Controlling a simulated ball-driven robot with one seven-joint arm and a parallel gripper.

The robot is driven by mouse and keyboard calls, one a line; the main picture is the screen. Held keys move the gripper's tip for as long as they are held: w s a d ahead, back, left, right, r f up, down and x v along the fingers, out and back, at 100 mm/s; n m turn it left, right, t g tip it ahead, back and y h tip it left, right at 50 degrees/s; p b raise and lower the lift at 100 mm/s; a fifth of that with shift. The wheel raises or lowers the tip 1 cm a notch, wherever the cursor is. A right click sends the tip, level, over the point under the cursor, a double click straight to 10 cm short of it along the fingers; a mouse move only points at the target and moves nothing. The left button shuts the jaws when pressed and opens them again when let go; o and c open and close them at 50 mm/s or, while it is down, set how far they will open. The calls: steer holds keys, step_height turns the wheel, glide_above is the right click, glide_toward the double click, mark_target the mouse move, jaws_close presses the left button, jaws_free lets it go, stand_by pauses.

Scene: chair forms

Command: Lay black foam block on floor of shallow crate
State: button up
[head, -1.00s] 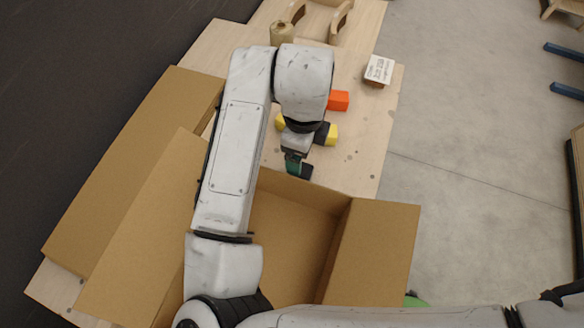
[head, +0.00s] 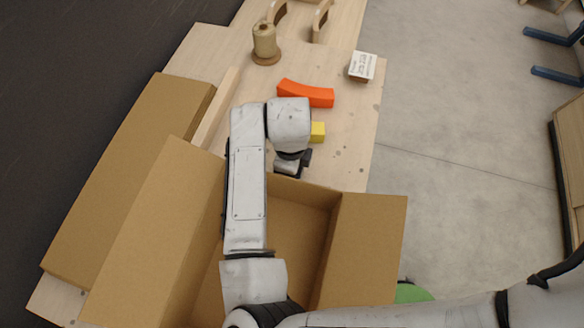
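My gripper (head: 289,168) is near the far edge of an open cardboard box, pointing down. Its fingertips are hidden behind its own body and wrist, so I cannot see whether they are open or hold something. I cannot make out the black foam block; the dark part beside the gripper looks like part of my wrist. The cardboard box (head: 370,245), with flaps spread outward, is the only crate-like container in view. Its visible inner floor (head: 295,245) is bare; my arm covers the left part.
On the wooden table (head: 345,150) beyond the box lie an orange curved block (head: 306,94) and a partly hidden yellow block (head: 317,132). A thread spool (head: 264,42) and a small white-topped box (head: 362,66) stand farther back. Something green (head: 411,293) shows at the lower right.

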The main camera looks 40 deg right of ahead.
steer(key=shift+f, duration=0.45)
steer(key=c, duration=1.1)
steer(key=shift+r, duration=0.15)
